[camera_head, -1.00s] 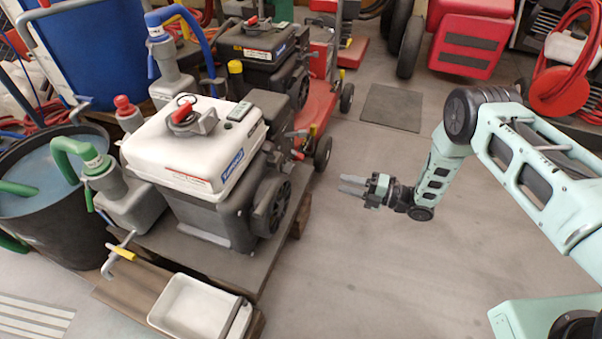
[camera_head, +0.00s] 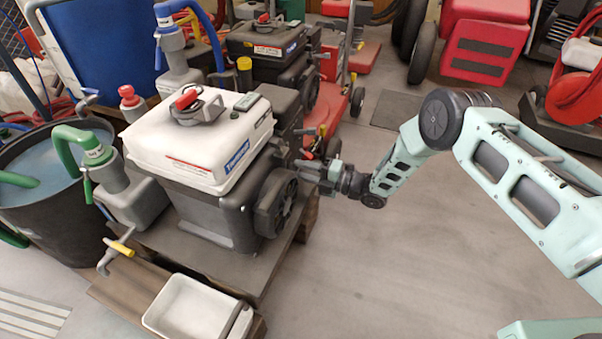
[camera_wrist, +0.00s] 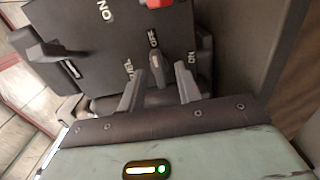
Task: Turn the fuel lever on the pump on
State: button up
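The pump (camera_head: 200,145) has a white tank, a dark engine body and a blue label, and stands on a wooden pallet. In the head view my gripper (camera_head: 311,170) is at the pump's right side. In the wrist view a small grey lever (camera_wrist: 157,70) sits on a dark panel lettered "FUEL", "OFF" and "ON". Its tip points at "OFF"; "ON" is to its right. My gripper's two fingers (camera_wrist: 159,76) are open, one on each side of the lever. I cannot tell whether either touches it. The head view does not show the lever clearly.
Another dark lever (camera_wrist: 55,50) is at the panel's left, and a red part shows at the top edge. A second, dark pump (camera_head: 268,45) and a red wheeled frame (camera_head: 340,105) stand behind. A white tray (camera_head: 195,308) lies in front.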

jog(key=shift+w+a, duration=0.25)
jog(key=shift+a, duration=0.3)
grip_shut()
jog(key=c, duration=0.7)
grip_release()
